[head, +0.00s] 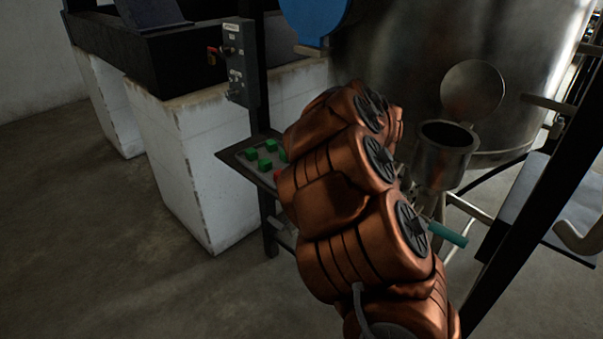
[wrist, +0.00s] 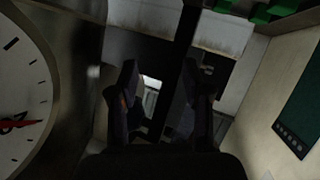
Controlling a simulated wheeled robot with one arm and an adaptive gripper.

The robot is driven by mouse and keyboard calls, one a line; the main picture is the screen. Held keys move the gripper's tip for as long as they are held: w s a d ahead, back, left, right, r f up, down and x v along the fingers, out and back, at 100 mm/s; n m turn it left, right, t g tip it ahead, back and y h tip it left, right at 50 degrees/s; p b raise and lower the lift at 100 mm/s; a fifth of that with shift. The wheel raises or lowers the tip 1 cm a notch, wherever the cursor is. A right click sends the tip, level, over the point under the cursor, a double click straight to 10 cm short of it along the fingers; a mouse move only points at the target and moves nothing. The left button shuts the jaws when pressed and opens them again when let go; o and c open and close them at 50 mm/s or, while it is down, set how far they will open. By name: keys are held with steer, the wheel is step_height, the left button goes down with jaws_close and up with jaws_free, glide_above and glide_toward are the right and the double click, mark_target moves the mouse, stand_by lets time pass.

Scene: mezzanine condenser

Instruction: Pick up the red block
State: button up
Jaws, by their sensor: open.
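A small red item, likely the red block (head: 277,175), shows at the edge of my copper arm in the head view. It is mostly hidden by the arm, and it seems to be on the small dark-rimmed table (head: 238,157). Several green blocks (head: 264,164) stand on that table to its left. Green blocks (wrist: 262,14) also show at the top right of the wrist view. My gripper (wrist: 160,80) is open with nothing seen between its fingers. The arm hides it in the head view. The red block does not show in the wrist view.
A dark post with a grey switch box (head: 238,62) rises behind the table. White plinths (head: 195,150) stand to the left. A large steel tank (head: 400,60) and steel cup (head: 445,140) are to the right. A dial gauge (wrist: 22,90) fills the wrist view's left.

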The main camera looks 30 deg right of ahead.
steer(key=a+f+y, duration=0.1)
steer(key=f, duration=0.2)
steer(key=s+a+f+g+y, duration=0.1)
steer(key=f+y, duration=0.1)
steer(key=f, duration=0.2)
steer(key=a+f+n+y+b, duration=0.1)
steer(key=a+f+y, duration=0.1)
steer(key=f, duration=0.1)
steer(key=shift+s+a+f, duration=0.1)
steer(key=shift+s+f, duration=0.1)
steer(key=shift+f, duration=0.05)
steer(key=shift+w+a+f, duration=0.15)
steer(key=shift+w+f, duration=0.05)
steer(key=shift+f, duration=0.05)
steer(key=shift+x, duration=3.55)
steer(key=shift+s+a, duration=0.1)
steer(key=shift+a, duration=0.05)
steer(key=c, duration=0.9)
steer(key=shift+r, duration=0.1)
